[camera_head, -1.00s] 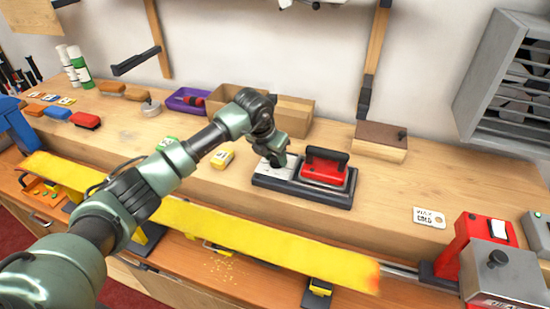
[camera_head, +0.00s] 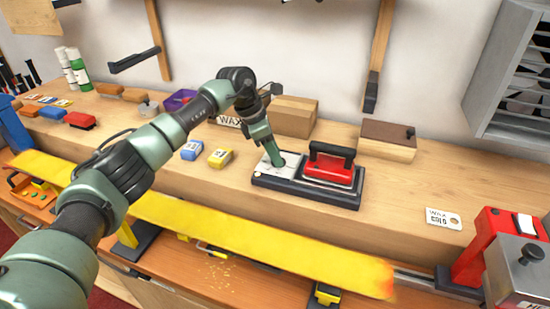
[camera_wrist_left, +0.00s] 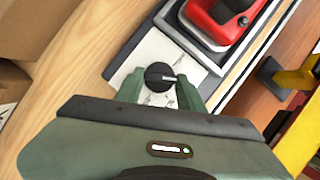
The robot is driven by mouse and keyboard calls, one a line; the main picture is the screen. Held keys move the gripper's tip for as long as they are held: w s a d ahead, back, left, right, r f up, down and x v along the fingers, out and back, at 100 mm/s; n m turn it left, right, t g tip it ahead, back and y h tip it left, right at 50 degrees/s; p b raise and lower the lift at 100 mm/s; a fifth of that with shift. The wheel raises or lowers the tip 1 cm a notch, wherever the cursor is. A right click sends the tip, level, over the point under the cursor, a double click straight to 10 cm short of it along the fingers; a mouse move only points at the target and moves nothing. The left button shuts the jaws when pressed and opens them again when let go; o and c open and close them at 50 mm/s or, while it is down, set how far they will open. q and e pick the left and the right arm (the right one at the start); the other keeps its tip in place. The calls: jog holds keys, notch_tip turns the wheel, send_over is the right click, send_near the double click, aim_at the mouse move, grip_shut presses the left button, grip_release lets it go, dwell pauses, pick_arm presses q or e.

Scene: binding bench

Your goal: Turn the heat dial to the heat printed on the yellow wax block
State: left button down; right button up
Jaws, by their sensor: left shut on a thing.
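My left gripper (camera_head: 274,157) comes down onto the pale plate (camera_head: 266,170) at the left end of the iron's dark base. In the left wrist view its two fingers (camera_wrist_left: 160,88) are closed on the sides of the round black heat dial (camera_wrist_left: 158,74), which has a light pointer line toward the right. The scale marks around the dial are partly hidden and too small to read. The yellow wax block (camera_head: 220,158) lies on the bench left of the base; its white label is too small to read. My right gripper is not in view.
A red iron (camera_head: 328,169) sits on the base (camera_head: 305,188) close to the dial. A blue block (camera_head: 191,150) lies beside the yellow one. Cardboard boxes (camera_head: 293,117) stand behind. A white wax tag (camera_head: 443,218) lies right. A long yellow ski (camera_head: 230,233) runs along the front.

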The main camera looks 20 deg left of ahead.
pick_arm(q)
jog(key=shift+w+m+g+b, duration=0.1)
jog(key=shift+m+g+b, duration=0.2)
jog(key=shift+m, duration=0.5)
jog(key=shift+r, duration=0.1)
jog(key=c, duration=0.9)
grip_release()
jog(key=shift+a, duration=0.1)
jog(key=b+v, duration=0.1)
jog(key=v, duration=0.6)
jog(key=shift+a+r, duration=0.2)
jog(key=shift+r, duration=0.1)
